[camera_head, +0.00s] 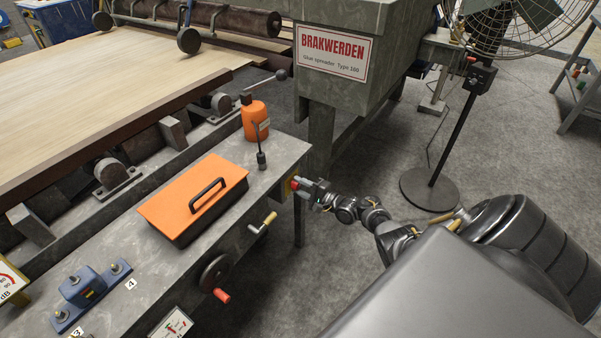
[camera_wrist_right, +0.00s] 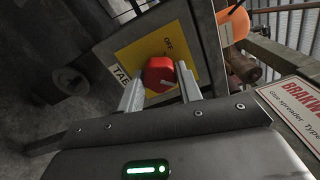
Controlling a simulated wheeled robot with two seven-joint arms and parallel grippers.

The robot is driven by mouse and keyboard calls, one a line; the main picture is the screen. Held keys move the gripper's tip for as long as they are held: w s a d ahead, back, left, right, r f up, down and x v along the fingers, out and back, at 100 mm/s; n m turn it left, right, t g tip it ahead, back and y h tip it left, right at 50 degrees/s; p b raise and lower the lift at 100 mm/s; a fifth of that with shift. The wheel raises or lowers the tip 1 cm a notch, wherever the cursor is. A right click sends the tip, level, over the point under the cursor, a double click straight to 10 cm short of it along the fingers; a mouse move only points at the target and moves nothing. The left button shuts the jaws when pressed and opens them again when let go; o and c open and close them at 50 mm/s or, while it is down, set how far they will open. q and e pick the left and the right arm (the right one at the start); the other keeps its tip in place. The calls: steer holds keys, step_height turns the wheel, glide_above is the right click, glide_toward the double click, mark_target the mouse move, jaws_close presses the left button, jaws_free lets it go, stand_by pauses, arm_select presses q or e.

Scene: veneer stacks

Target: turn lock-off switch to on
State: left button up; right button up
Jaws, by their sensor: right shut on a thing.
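The lock-off switch has a red knob (camera_wrist_right: 158,72) on a yellow plate (camera_wrist_right: 190,45) marked OFF in the right wrist view. In the head view its yellow plate (camera_head: 284,192) is on the right end of the grey machine table, and the red knob shows small there. My right gripper (camera_head: 299,184) reaches the switch from the right. In the wrist view its two fingers stand on either side of the knob, and the gripper (camera_wrist_right: 160,88) is shut on it. The finger contact is partly hidden, and I cannot read the knob's exact position. My left gripper is not in view.
A fan stand (camera_head: 452,140) is behind my arm. Bare floor lies between.

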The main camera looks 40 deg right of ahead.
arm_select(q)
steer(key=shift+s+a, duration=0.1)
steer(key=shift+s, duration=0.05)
arm_select(e)
steer(key=shift+m, duration=0.3)
steer(key=o, duration=1)
steer(key=shift+s+d, duration=0.1)
steer(key=shift+s, duration=0.1)
steer(key=p+v, duration=0.1)
steer(key=v, duration=0.3)
steer(key=shift+s, duration=0.15)
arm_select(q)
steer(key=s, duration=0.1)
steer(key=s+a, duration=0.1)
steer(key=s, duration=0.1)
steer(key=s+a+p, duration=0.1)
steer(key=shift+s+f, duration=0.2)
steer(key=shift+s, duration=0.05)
arm_select(e)
glide_toward(299, 186)
steer(key=shift+s+d+f, duration=0.1)
steer(key=shift+s+d, duration=0.25)
steer(key=shift+s, duration=0.15)
